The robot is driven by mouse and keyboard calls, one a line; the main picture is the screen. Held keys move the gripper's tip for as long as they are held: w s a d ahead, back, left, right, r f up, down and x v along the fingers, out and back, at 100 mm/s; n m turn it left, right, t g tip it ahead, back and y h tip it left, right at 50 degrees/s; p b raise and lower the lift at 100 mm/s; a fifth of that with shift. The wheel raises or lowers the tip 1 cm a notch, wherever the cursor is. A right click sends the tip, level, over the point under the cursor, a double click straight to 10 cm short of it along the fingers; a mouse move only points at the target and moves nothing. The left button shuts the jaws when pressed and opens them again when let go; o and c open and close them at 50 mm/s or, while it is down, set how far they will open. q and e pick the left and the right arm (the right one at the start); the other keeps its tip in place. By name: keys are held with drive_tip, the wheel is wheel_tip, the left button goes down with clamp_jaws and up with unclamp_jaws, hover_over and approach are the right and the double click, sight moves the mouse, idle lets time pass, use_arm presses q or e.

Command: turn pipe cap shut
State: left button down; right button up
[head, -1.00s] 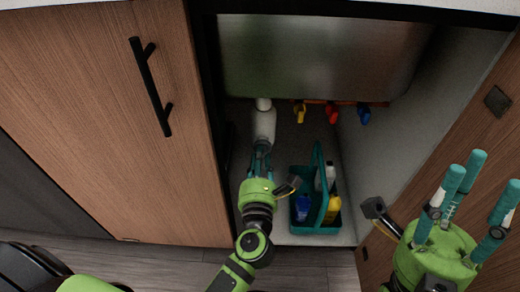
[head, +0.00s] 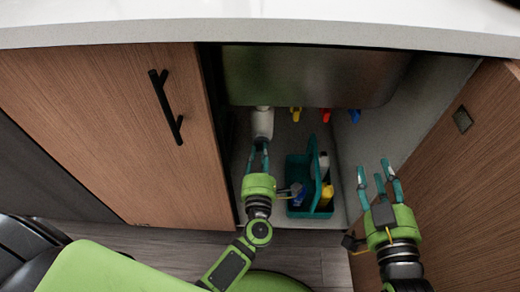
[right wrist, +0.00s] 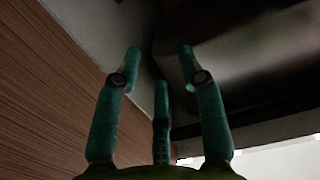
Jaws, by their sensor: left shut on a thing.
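The white pipe with its cap (head: 263,123) hangs under the sink, at the left inside the open cabinet in the head view. My left gripper (head: 259,150) reaches into the cabinet and is shut on the lower end of the pipe, at the cap. Its fingers and the poor light partly hide the cap, so I cannot tell how far it is turned. My right gripper (head: 378,172) is open and empty at the cabinet's right side. Its spread teal fingers also show in the right wrist view (right wrist: 160,75), with nothing between them.
A teal caddy (head: 297,211) with bottles stands on the cabinet floor, right of my left gripper. Yellow, red and blue valves (head: 326,115) hang below the steel sink basin (head: 310,78). A closed wooden door (head: 100,130) is left, an open door (head: 470,170) right.

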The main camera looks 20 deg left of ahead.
use_arm(q)
drive_tip(key=shift+r+m+p, duration=0.2)
drive_tip(key=shift+m+p, duration=0.3)
drive_tip(key=shift+m, duration=0.1)
drive_tip(key=shift+d+f+m+p, duration=0.15)
drive_tip(key=shift+m+p, duration=1.45)
drive_tip(key=shift+m, duration=0.6)
use_arm(e)
drive_tip(key=s+d+f+m+g+h, duration=0.1)
drive_tip(key=s+d+f+g, duration=0.3)
drive_tip(key=f, duration=0.5)
drive_tip(key=s+d+f+g+h, duration=0.3)
drive_tip(key=s+d+f+g, duration=0.1)
drive_tip(key=s+f+g, duration=0.4)
drive_tip(key=shift+s+f+m+g, duration=0.4)
drive_tip(key=shift+s+g, duration=0.1)
drive_tip(key=shift+s, duration=0.45)
use_arm(q)
drive_tip(key=c, duration=1.1)
unclamp_jaws()
drive_tip(key=shift+o, duration=0.2)
